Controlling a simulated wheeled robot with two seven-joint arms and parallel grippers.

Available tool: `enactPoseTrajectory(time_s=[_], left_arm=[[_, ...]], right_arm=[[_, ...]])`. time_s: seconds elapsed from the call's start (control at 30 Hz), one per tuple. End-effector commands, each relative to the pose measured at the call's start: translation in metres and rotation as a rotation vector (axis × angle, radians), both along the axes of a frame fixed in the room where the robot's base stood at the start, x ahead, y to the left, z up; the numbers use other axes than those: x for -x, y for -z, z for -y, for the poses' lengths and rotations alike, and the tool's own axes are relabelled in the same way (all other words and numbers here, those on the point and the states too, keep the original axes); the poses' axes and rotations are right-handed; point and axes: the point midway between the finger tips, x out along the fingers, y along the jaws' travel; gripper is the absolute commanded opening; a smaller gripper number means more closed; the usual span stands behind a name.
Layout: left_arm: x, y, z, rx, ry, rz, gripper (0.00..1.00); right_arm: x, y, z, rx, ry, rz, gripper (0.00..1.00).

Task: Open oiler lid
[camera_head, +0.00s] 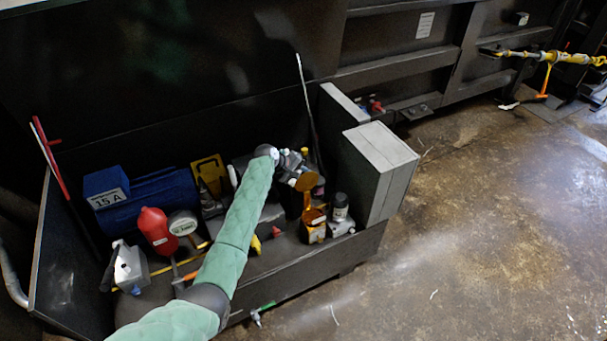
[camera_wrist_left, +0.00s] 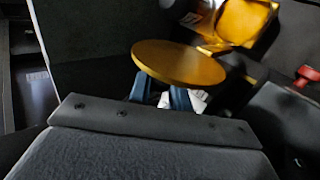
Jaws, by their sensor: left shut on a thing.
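The oiler (camera_head: 313,226) is an orange-yellow can near the right end of the dark bin. Its round orange lid (camera_head: 307,182) stands raised above it, and the can's top looks open. In the left wrist view the lid (camera_wrist_left: 180,62) is a flat disc in front of the yellow can (camera_wrist_left: 242,22). My left gripper (camera_head: 297,181) is shut on the lid at its edge; its bluish fingertips (camera_wrist_left: 160,94) are partly covered by the disc. Whether the lid is still joined to the can is hard to tell. My right gripper is not in view.
A grey box (camera_head: 380,160) stands at the bin's right end. Open floor (camera_head: 480,220) lies to the right.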

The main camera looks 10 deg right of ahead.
Motion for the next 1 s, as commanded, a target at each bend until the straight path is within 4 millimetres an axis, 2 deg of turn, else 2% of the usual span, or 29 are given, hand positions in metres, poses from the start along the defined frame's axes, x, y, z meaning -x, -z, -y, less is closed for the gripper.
enactPoseTrajectory(time_s=[0.13, 0.17, 0.23, 0.53, 0.7, 0.8, 1.0], left_arm=[[0.000, 0.000, 0.000, 0.000, 0.000, 0.001, 0.00], [0.000, 0.000, 0.000, 0.000, 0.000, 0.001, 0.25], [0.000, 0.000, 0.000, 0.000, 0.000, 0.001, 0.37], [0.000, 0.000, -0.001, 0.000, 0.000, 0.001, 0.37], [0.003, -0.008, -0.011, -0.001, 0.000, 0.003, 0.37], [0.006, -0.019, -0.020, -0.001, 0.001, 0.003, 0.37], [0.013, -0.040, -0.040, -0.001, 0.000, 0.003, 0.37]], right_arm=[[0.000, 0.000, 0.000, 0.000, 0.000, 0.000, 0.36], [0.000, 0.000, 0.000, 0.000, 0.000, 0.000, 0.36], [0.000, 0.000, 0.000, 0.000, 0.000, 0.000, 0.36], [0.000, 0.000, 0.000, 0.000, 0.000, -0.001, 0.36], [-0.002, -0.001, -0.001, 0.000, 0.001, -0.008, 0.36], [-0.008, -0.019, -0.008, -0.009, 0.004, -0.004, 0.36], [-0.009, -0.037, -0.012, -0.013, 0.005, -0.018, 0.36]])
